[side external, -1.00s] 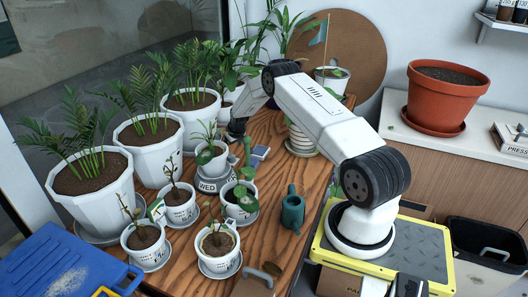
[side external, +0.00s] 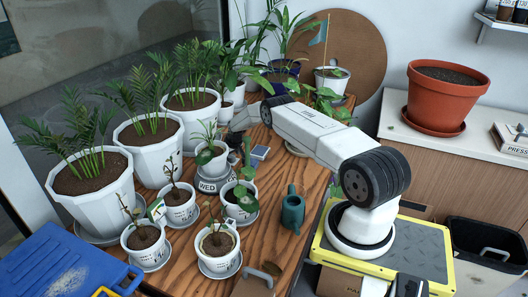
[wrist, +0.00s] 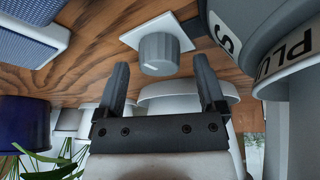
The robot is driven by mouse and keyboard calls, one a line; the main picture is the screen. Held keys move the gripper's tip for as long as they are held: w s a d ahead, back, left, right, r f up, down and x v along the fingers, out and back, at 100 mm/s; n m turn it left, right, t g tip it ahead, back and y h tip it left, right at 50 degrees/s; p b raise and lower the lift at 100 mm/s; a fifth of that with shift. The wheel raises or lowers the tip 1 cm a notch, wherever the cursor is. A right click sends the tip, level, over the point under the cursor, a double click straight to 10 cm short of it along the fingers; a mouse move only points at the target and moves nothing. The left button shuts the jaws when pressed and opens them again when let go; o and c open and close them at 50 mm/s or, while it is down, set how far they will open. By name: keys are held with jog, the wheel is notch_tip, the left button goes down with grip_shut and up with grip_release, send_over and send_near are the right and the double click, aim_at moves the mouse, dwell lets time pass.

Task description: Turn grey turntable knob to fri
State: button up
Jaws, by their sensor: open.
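The grey knob (wrist: 158,53) sits on a white square plate (wrist: 185,37) on the wooden table, with a pale mark on its face. My gripper (wrist: 161,66) is open, and its two dark fingers point toward the knob, one on either side of it in the wrist picture. I cannot tell whether they touch it. The grey turntable (side external: 208,186) reads WED at its front in the side view and carries a white potted plant (side external: 211,156). In the wrist view the turntable (wrist: 240,18) shows a letter S. The knob is hidden in the side view.
Small potted plants (side external: 180,211) stand in front of the turntable, and large white pots (side external: 95,205) stand to the left. A teal watering can (side external: 292,212) is to the right. A blue-grey box (side external: 260,153) lies near the gripper. Bare wood lies around the can.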

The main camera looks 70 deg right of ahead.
jog(key=shift+f, duration=0.3)
jog(key=shift+w, duration=0.1)
grip_shut()
jog(key=shift+m, duration=0.7)
grip_release()
